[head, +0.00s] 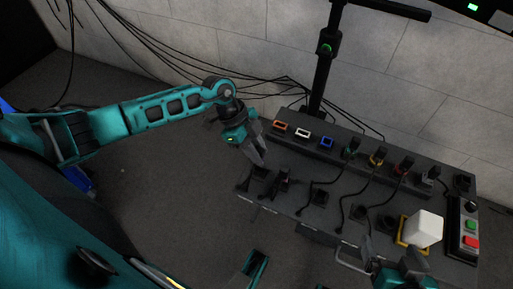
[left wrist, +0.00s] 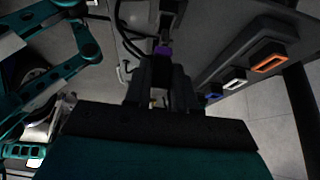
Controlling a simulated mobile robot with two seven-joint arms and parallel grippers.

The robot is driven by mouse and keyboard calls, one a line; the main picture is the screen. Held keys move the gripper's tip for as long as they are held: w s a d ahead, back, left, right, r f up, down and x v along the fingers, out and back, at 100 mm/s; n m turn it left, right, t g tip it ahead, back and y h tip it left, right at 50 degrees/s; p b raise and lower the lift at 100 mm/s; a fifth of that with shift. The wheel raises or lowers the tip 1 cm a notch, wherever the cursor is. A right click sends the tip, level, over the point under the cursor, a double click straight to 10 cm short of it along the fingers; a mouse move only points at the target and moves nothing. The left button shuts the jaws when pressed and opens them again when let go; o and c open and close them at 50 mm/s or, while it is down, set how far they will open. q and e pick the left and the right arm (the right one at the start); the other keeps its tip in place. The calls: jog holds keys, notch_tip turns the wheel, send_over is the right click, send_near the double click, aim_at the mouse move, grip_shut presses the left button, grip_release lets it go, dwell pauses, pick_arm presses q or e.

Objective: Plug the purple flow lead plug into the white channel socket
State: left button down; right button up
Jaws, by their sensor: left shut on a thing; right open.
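My left gripper (head: 260,158) is shut at the left end of the grey panel. In the left wrist view its fingers (left wrist: 166,85) close on a dark plug with a purple band (left wrist: 163,50), which I take as the purple flow lead plug; its tip is partly hidden. In the head view I cannot pick the plug out. The white channel socket (head: 302,133) is on the panel's back strip, right of that gripper and apart from it; it also shows in the left wrist view (left wrist: 234,85). My right gripper (head: 388,252) is open near the front right, its fingers partly hidden.
An orange socket (head: 280,127) and a blue socket (head: 327,142) flank the white one. Several dark plugs with leads stand farther right. A white cube (head: 424,229) in a yellow frame is by my right gripper. A black post (head: 323,70) rises behind the panel.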

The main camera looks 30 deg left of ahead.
pick_arm(q)
jog(key=shift+r+p, duration=1.5)
jog(key=shift+p, duration=0.1)
jog(key=shift+w+f, duration=0.1)
jog(key=w+b, duration=0.4)
jog(key=w, duration=0.3)
jog(key=shift+w+a+b, duration=0.2)
jog(key=shift+w+b, duration=0.05)
jog(key=shift+b, duration=0.05)
dwell(0.5)
jog(key=d+p, duration=0.3)
jog(key=d, duration=0.4)
jog(key=shift+w+d, duration=0.25)
dwell(0.7)
